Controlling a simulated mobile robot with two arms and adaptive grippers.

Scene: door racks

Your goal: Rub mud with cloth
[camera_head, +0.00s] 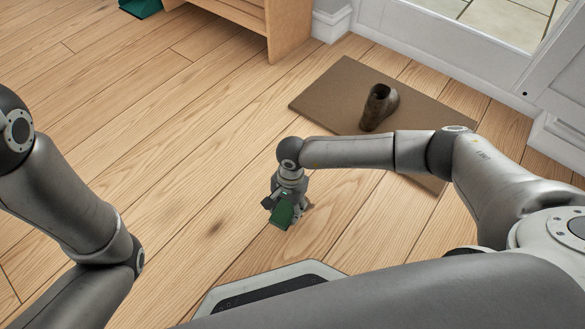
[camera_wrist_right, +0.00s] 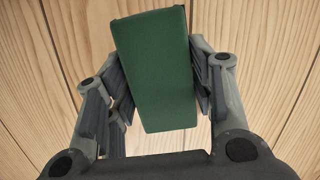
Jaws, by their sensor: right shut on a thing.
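My right gripper (camera_head: 288,208) is shut on a green cloth (camera_head: 282,214), low over the wooden floor in the middle of the head view. In the right wrist view the green cloth (camera_wrist_right: 156,70) is a thick block between the two fingers of the right gripper (camera_wrist_right: 160,92). A faint dark smudge, perhaps mud (camera_head: 214,227), shows on the floor to the left of the gripper, apart from the cloth. My left arm shows at the left edge, but its gripper is out of view.
A brown doormat (camera_head: 330,98) with a brown boot (camera_head: 378,107) on it lies beyond my right arm, by the white door frame. A wooden cabinet (camera_head: 288,25) stands at the top. A teal object (camera_head: 140,6) is at the top left. The floor at centre left is clear.

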